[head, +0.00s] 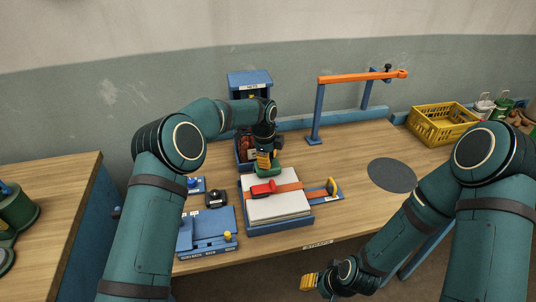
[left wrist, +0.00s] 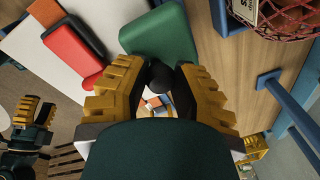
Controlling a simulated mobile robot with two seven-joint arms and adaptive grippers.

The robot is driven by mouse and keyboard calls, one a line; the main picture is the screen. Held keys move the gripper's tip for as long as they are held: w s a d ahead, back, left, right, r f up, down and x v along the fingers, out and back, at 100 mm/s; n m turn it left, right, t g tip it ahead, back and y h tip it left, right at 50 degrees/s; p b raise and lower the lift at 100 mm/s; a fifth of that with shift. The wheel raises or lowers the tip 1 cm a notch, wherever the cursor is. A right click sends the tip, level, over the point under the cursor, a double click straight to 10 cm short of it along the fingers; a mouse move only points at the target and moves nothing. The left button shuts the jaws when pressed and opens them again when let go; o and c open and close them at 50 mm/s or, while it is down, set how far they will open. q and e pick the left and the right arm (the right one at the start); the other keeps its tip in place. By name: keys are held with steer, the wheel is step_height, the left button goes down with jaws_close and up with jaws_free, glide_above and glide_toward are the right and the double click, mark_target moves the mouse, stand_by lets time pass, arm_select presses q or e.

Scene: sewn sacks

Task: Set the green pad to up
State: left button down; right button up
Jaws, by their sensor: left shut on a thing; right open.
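The green pad (head: 269,171) lies at the back edge of a white stack (head: 275,207), beside a red pad (head: 263,188) and an orange strap (head: 288,187). In the left wrist view the green pad (left wrist: 162,40) is just beyond my fingertips, with a dark round knob (left wrist: 160,77) at its near edge. My left gripper (head: 265,160) is above the pad, its yellow fingers shut around that knob. Whether the pad is tilted I cannot tell. My right gripper (head: 309,283) is open and empty, in front of the table's front edge.
A blue frame holds the stack; a yellow-handled slide (head: 333,187) is at its right. Blue switch boxes (head: 207,231) stand left of it. An orange bar (head: 355,77) on blue posts stands behind. A dark disc (head: 392,175) and a yellow crate (head: 441,124) are at right.

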arm_select(q)
steer(key=shift+w+a+r+g+p, duration=0.15)
steer(key=shift+w+r+g+p, duration=0.3)
steer(key=shift+p, duration=0.65)
steer(key=shift+w+f+g+h, duration=0.2)
steer(key=shift+w+g+h, duration=0.1)
steer(key=shift+g, duration=0.35)
arm_select(e)
step_height(320, 180, up, 4)
steer(key=shift+d+f, duration=0.1)
arm_select(q)
steer(key=shift+a+g, duration=0.1)
steer(key=shift+g, duration=0.2)
steer(key=c, duration=0.7)
jaws_free()
steer(key=shift+s+t, duration=0.1)
steer(key=shift+t, duration=0.3)
arm_select(e)
steer(key=shift+f, duration=0.1)
